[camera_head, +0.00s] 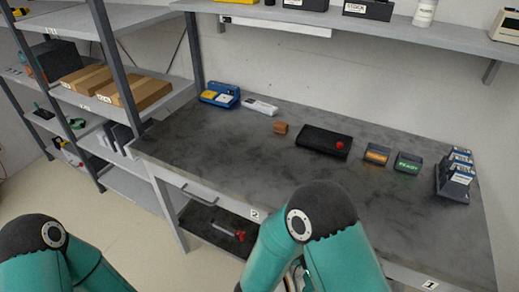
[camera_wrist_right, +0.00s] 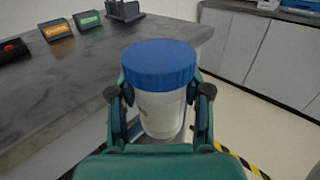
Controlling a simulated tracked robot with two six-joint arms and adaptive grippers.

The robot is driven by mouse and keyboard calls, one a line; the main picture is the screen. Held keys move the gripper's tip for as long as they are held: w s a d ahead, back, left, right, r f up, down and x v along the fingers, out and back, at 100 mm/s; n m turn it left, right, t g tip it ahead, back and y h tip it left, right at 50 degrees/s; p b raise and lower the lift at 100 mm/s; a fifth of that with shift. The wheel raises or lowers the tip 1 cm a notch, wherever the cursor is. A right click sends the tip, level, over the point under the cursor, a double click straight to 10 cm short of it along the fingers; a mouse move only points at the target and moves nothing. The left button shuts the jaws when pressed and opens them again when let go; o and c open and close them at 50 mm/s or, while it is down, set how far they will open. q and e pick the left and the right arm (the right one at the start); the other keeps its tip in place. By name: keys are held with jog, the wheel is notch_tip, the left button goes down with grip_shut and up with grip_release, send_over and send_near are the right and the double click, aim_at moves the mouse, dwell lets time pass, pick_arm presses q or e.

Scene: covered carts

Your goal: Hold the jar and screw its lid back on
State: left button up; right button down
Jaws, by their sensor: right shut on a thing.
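In the right wrist view a white jar (camera_wrist_right: 160,112) with a ribbed blue lid (camera_wrist_right: 159,63) stands between the fingers of my right gripper (camera_wrist_right: 160,100). The gripper is shut on the jar's body, below the lid. The lid sits on top of the jar and looks about level. I cannot tell whether its thread is engaged or how tight it is. The jar's lower part is partly hidden by the gripper. In the head view neither the jar nor either gripper can be made out. Only my two arms show at the bottom, and my left gripper is out of view.
The dark worktop (camera_head: 220,140) is mostly clear. Shelves stand at left.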

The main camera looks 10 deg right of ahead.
jog(key=w+a+r+n+t+y, duration=0.2)
jog(key=w+a+n+t+y, duration=0.4)
jog(key=a+t, duration=0.1)
jog(key=w+a+r+n+t+y, duration=0.3)
jog(key=w+a+n+t+y, duration=0.2)
jog(key=a, duration=0.4)
jog(key=shift+w+a+n+t+y, duration=0.4)
jog(key=shift+n+t+y, duration=0.45)
jog(key=shift+t, duration=0.35)
jog(key=shift+f, duration=0.2)
notch_tip(320, 180, down, 8)
jog(key=a+n+y, duration=0.2)
jog(key=n+y, duration=0.1)
jog(key=y, duration=0.2)
jog(key=shift+a+r+t, duration=0.25)
jog(key=shift+t, duration=0.15)
jog(key=shift+n, duration=0.25)
